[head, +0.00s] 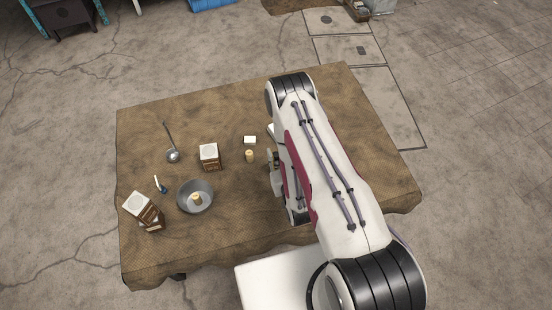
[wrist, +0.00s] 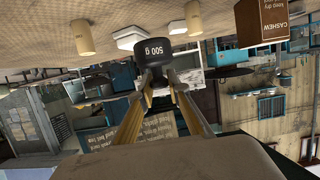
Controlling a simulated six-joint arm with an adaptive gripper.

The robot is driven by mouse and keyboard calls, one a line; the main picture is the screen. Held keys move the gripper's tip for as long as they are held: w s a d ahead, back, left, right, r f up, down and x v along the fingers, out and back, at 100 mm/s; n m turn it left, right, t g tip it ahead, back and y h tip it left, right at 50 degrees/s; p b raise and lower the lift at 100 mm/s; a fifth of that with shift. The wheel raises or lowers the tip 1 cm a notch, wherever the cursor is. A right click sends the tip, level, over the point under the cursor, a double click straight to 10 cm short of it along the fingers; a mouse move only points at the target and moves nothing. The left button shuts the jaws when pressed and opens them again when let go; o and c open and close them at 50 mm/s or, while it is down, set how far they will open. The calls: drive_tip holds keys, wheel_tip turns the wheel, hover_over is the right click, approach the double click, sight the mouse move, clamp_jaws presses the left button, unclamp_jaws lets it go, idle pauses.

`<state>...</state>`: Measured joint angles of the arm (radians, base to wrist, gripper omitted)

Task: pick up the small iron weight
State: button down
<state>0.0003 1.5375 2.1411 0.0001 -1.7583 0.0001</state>
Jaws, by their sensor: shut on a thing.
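A small dark weight marked "500 g" (wrist: 152,46) sits at the fingertips of my gripper (wrist: 158,76) in the wrist view. My fingers are shut on its narrower end, and its wide marked part faces away from them. In the head view my arm covers most of the gripper, so the weight is not clear there. The brown cloth-covered table (head: 240,220) shows at the top of the upside-down wrist view. Whether the weight touches the table cannot be told.
Left of my arm are a tan cylinder (head: 249,156), a white block (head: 250,140) and a brown-and-white box (head: 209,157). A ladle (head: 172,154) and stacked boxes (head: 145,211) lie further left. The table's front middle is clear.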

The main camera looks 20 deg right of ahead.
sight(276, 154)
drive_tip(key=shift+r, duration=1.5)
